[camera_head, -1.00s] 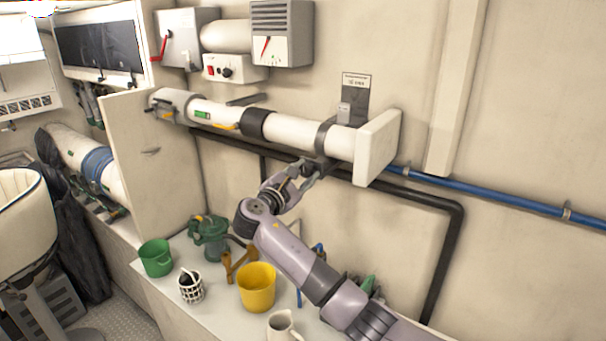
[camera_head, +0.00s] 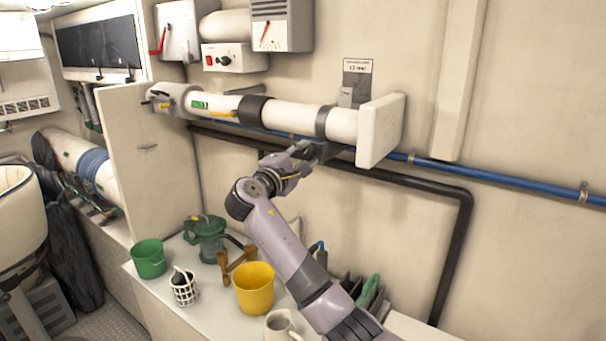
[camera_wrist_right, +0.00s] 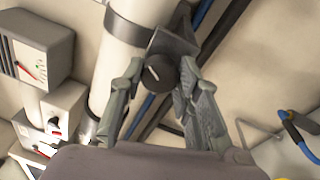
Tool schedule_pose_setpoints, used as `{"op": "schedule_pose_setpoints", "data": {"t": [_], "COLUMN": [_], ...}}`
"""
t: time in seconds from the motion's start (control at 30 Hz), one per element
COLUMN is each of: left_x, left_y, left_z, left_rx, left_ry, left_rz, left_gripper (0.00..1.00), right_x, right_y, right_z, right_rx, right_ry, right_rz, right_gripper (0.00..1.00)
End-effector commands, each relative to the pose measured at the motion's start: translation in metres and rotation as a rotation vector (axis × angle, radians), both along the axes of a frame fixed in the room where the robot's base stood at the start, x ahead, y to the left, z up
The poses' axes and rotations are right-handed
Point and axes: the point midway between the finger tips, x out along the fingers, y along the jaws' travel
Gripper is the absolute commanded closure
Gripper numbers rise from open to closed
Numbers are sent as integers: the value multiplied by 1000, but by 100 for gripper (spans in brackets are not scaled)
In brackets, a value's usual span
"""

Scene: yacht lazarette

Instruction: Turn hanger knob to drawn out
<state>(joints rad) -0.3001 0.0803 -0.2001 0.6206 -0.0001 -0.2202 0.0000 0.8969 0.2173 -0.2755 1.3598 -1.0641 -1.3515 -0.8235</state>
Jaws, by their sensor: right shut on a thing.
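The hanger knob (camera_wrist_right: 157,71) is a round dark knob with a pale line on its face, in the right wrist view. It sits under a grey hanger strap (camera_wrist_right: 150,32) around the white pipe (camera_wrist_right: 128,55). In the head view the strap (camera_head: 322,122) is near the pipe's right end. My right gripper (camera_wrist_right: 160,80) has a finger on each side of the knob and is shut on it. In the head view my right gripper (camera_head: 308,152) reaches up below the strap and hides the knob. My left gripper is not in view.
A white end block (camera_head: 381,131) is right of the strap. A blue pipe (camera_head: 480,172) and a black pipe (camera_head: 420,186) run along the wall. Below, a yellow bucket (camera_head: 254,290), green bucket (camera_head: 149,260) and white jug (camera_head: 280,326) stand on the counter.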

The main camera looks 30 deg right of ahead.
Motion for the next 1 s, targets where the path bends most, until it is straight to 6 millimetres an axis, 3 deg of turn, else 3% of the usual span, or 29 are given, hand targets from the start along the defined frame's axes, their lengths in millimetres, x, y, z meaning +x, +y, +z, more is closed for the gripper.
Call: {"op": "schedule_pose_setpoints", "data": {"t": [0.03,0.4,1.0], "left_x": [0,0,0], "left_y": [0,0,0], "left_z": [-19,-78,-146], "left_rx": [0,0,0], "left_ry": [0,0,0], "left_rz": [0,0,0], "left_gripper": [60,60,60], "right_x": [0,1,2], "right_y": [1,1,1], "right_z": [-10,-9,-8], "right_rx": [20,156,374], "right_ry": [-44,-368,-890], "right_rz": [0,0,-2], "right_gripper": [97,97,97]}}
